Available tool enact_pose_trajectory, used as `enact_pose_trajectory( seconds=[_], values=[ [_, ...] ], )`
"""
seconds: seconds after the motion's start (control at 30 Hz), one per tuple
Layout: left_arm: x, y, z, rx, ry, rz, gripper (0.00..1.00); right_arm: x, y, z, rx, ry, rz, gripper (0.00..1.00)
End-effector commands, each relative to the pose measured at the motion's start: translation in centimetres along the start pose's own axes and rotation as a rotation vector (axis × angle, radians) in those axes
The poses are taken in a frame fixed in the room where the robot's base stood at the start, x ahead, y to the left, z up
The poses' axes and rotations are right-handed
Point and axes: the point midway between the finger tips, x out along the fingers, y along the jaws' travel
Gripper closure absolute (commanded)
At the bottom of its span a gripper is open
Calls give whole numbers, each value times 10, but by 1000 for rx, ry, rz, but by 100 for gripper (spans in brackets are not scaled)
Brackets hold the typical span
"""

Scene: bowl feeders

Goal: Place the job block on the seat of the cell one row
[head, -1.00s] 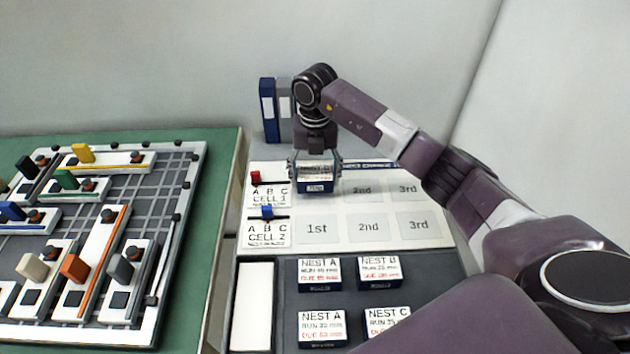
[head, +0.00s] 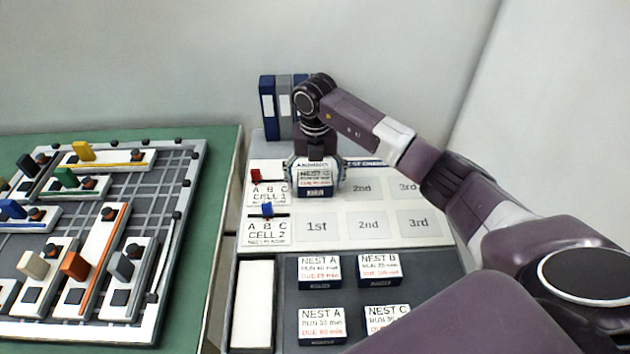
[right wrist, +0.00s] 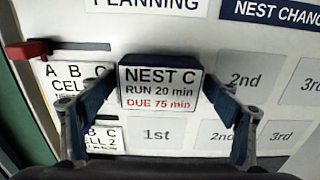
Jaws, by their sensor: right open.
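The job block (head: 314,184), labelled NEST C, RUN 20 min, DUE 75 min, is at the first place of the cell one row, left of that row's 2nd seat (head: 362,187). It covers that place's marking. In the right wrist view the block (right wrist: 160,88) sits between my fingers with its label facing the camera. My right gripper (head: 316,174) is open, with one finger on each side of the block. In the right wrist view there are gaps beside the block at the right gripper (right wrist: 160,112). My left gripper is out of view.
The cell two row below has empty 1st (head: 317,227), 2nd and 3rd seats. Several other nest blocks stand on the dark tray (head: 350,297) in front. A red slider (head: 256,176) and a blue slider (head: 267,210) are at the left. Binders (head: 268,108) stand behind.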

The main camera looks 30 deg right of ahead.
Motion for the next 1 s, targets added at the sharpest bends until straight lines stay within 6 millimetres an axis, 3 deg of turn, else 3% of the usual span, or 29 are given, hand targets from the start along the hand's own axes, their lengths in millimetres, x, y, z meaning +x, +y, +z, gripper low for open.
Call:
enact_pose_trajectory(
  seconds=[0.17,0.6,0.8,1.0],
  values=[
    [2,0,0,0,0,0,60,-15,1,1,0,-4,3,18],
    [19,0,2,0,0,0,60,-103,0,1,1,-4,1,18],
    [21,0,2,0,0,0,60,-121,0,0,0,-1,0,18],
    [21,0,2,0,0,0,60,-124,0,0,0,0,-1,18]
  ],
)
